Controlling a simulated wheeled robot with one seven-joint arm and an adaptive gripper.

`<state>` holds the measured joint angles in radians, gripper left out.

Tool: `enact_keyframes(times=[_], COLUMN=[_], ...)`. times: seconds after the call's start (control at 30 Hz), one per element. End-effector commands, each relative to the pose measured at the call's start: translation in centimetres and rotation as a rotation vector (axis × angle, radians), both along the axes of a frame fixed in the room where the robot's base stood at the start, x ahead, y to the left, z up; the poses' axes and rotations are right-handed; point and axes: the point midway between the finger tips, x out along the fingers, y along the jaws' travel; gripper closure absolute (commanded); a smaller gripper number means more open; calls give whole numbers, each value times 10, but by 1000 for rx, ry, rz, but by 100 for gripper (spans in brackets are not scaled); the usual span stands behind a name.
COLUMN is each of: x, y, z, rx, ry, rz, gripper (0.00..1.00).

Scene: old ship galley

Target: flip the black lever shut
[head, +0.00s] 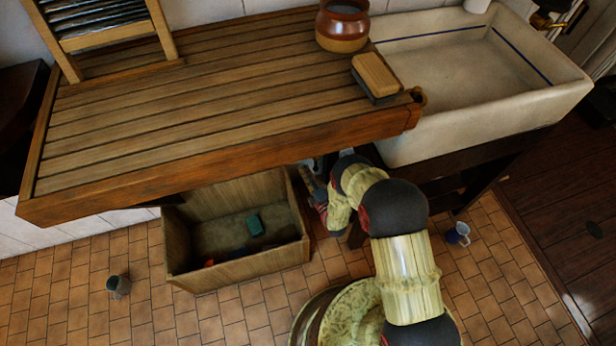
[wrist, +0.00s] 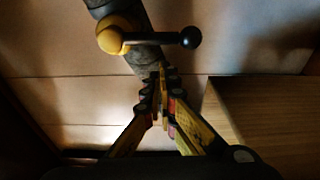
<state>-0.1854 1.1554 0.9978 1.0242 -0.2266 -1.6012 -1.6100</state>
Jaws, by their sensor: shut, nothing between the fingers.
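The black lever (wrist: 160,37) shows in the wrist view as a dark rod with a round knob at its right end. It sticks out to the right from a yellow, brass-like rounded valve body (wrist: 112,38), across a dark pipe (wrist: 130,15). My gripper (wrist: 161,72) is shut and empty, with its fingertips just below the lever's rod in the picture. I cannot tell whether they touch it. In the head view my gripper (head: 307,178) is under the wooden counter's front edge, beside the wooden box. The lever is hidden in that view.
A wooden box (head: 240,273) with a few small things stands on the tiled floor, left of my arm; its wooden side (wrist: 265,115) shows in the wrist view. The slatted counter (head: 200,110) and white sink (head: 480,122) hang above. A mug (head: 457,234) and a cup (head: 119,286) stand on the floor.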

Motion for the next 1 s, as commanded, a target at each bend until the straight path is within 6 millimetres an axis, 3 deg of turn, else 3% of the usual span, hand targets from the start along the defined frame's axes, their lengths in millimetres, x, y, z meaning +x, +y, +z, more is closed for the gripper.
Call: enact_keyframes(times=[0.07, 0.3, 0.53, 1.0], x=[9, -38, -72, -85], y=[7, -14, -28, -33], z=[0, 3, 2, 1], rx=[1, 1, 0, 1], ry=[-2, 3, 1, 0], rz=[4, 4, 5, 5], gripper=[100, 100, 100, 100])
